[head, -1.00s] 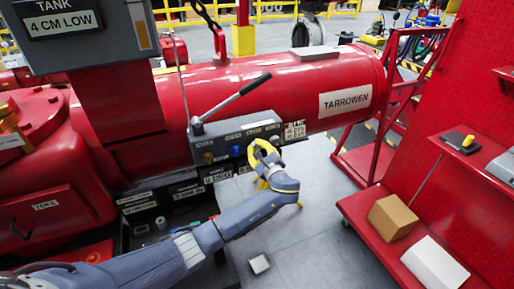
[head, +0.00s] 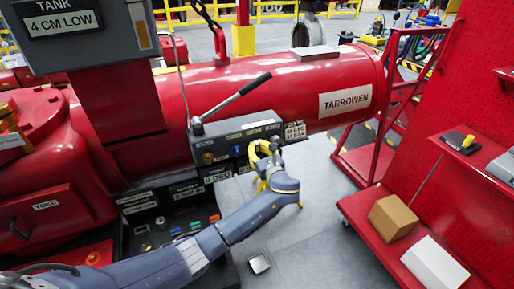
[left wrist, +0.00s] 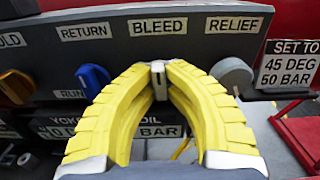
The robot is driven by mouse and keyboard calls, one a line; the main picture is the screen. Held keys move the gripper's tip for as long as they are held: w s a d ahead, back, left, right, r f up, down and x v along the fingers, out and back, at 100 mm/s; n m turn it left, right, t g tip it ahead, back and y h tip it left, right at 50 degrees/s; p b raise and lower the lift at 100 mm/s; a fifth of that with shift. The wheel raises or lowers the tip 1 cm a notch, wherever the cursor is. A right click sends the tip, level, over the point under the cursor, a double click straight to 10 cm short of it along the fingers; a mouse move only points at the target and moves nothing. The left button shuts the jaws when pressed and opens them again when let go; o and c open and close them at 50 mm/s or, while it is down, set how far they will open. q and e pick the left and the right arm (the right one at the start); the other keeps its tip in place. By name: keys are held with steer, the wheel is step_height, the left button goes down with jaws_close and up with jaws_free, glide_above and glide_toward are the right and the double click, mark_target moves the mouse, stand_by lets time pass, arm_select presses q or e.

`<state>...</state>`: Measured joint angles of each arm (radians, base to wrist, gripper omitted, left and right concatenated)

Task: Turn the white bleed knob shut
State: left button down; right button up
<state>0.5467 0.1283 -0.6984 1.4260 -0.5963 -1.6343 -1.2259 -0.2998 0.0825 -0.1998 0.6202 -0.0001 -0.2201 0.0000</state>
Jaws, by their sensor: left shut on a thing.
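The white bleed knob (left wrist: 158,67) sits under the BLEED label (left wrist: 160,23) on the grey valve block (head: 240,136), mostly hidden between my fingertips. My left gripper (left wrist: 158,80) has its yellow fingers closed around it. In the head view the left gripper (head: 258,150) reaches the right part of the block's front face, and its fingers hide the knob there. My right gripper is in neither view.
A blue knob (left wrist: 93,77) is left of the bleed knob, and a grey relief knob (left wrist: 232,74) is close on the right. A long pump lever (head: 234,98) rises above the block. Small parts lie in a dark tray (head: 148,222) below.

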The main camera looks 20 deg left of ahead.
arm_select(q)
steer(key=shift+w+a+r, duration=0.1)
steer(key=shift+a+r, duration=0.15)
steer(key=shift+r, duration=0.05)
steer(key=c, duration=1.5)
jaws_free()
steer(key=shift+f, duration=0.1)
steer(key=shift+o, duration=0.2)
steer(key=shift+d+f, duration=0.1)
steer(key=shift+s+d, duration=0.25)
steer(key=v, duration=1.1)
steer(key=shift+s+d, duration=0.1)
steer(key=shift+s, duration=0.05)
